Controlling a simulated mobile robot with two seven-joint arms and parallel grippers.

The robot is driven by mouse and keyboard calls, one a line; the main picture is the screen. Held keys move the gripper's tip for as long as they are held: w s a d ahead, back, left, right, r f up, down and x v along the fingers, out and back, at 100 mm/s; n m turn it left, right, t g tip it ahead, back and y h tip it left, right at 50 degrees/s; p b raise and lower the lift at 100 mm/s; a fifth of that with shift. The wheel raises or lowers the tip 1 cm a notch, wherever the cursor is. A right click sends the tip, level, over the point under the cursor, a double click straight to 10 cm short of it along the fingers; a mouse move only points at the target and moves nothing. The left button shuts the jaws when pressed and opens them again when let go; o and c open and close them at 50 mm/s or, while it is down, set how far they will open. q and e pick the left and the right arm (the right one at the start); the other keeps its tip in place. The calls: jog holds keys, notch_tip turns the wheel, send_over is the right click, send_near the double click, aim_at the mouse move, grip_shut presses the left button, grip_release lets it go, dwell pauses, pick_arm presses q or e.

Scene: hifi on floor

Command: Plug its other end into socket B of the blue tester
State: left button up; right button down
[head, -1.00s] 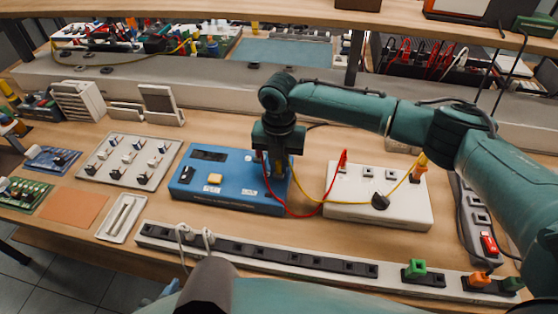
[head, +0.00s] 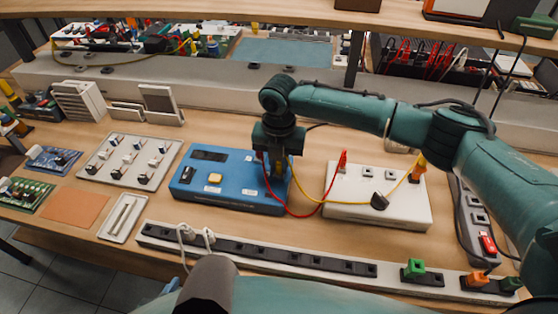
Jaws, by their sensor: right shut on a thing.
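The blue tester (head: 228,199) lies flat on the bench, with a dark display, a pale button and small labels on top. My right gripper (head: 277,172) points down over its right part, shut on a cable plug that its fingers mostly hide. A red cable (head: 305,215) and a yellow cable (head: 310,197) both run from the gripper area to a white box (head: 350,212). There a red plug (head: 342,160) and an orange-yellow plug (head: 418,169) stand upright. I cannot tell which cable's plug is held, nor how deep it sits. Socket B is hidden. My left gripper is out of view.
A long power strip (head: 300,259) runs along the front, with white, green and orange plugs. A switch panel (head: 128,160), an orange mat (head: 74,208) and a small tray (head: 122,218) lie to the left. A shelf hangs over the back. Bare wood shows behind the tester.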

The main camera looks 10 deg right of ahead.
dwell(0.3)
jog(key=c, duration=1.3)
grip_release()
jog(key=shift+r, duration=0.15)
pick_arm(q)
jog(key=p, duration=0.1)
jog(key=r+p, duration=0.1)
jog(key=p, duration=0.1)
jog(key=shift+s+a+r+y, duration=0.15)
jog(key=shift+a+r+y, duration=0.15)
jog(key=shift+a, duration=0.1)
pick_arm(e)
notch_tip(320, 180, up, 18)
